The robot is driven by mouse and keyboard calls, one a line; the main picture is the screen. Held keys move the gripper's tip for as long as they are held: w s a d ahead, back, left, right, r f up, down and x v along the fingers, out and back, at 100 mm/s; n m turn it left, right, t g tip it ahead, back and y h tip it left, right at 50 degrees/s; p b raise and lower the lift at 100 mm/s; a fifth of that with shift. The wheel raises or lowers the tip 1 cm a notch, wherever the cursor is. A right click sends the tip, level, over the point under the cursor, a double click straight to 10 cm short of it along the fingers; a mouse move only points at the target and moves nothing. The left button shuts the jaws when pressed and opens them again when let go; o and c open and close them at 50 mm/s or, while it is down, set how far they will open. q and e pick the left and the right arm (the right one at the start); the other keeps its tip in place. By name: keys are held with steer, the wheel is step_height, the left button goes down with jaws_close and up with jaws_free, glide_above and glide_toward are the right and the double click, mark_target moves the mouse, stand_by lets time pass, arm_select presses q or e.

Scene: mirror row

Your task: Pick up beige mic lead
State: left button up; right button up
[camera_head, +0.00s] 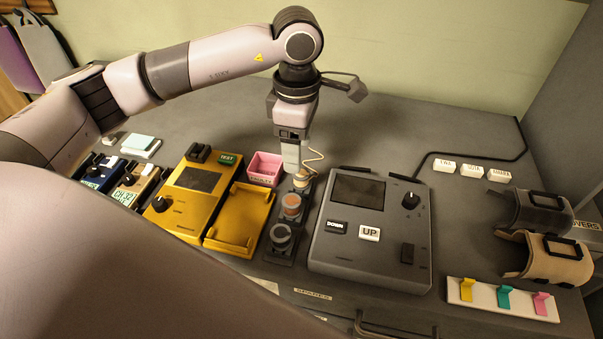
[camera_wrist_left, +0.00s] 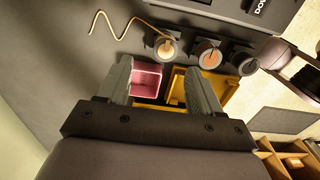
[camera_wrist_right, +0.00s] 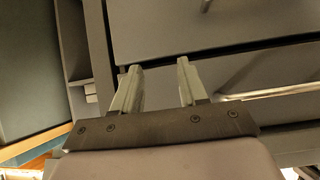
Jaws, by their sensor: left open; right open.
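The beige mic lead (camera_head: 302,180) is a small round beige plug with a thin wavy wire. It stands at the far end of a row of round sockets on the grey desk. In the left wrist view the beige lead (camera_wrist_left: 165,48) lies just beyond my fingertips, its wire bending off to the upper left. My left gripper (camera_head: 292,168) points down close to the lead, partly in front of that area. In its wrist view the left gripper (camera_wrist_left: 158,68) is open and empty. My right gripper (camera_wrist_right: 158,66) is open and empty, facing grey drawer fronts.
An orange-topped plug (camera_head: 292,205) and a grey one (camera_head: 281,237) share the row. A pink bin (camera_head: 264,168) and yellow tray (camera_head: 240,218) stand left; a grey console (camera_head: 372,235) stands right. Farther right are coloured hooks (camera_head: 502,298) and two cuffs. Desk behind the console is mostly clear.

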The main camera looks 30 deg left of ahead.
mark_target(301, 173)
arm_select(q)
steer(key=f, duration=0.2)
steer(key=d+f, duration=0.1)
steer(key=shift+s+f, duration=0.3)
steer(key=shift+f, duration=0.1)
steer(key=shift+f+p, duration=0.3)
steer(key=shift+f, duration=0.25)
steer(key=shift+w, duration=0.1)
steer(key=c, duration=1.1)
steer(key=shift+r, duration=0.2)
step_height(301, 173, up, 20)
steer(key=shift+f, duration=0.15)
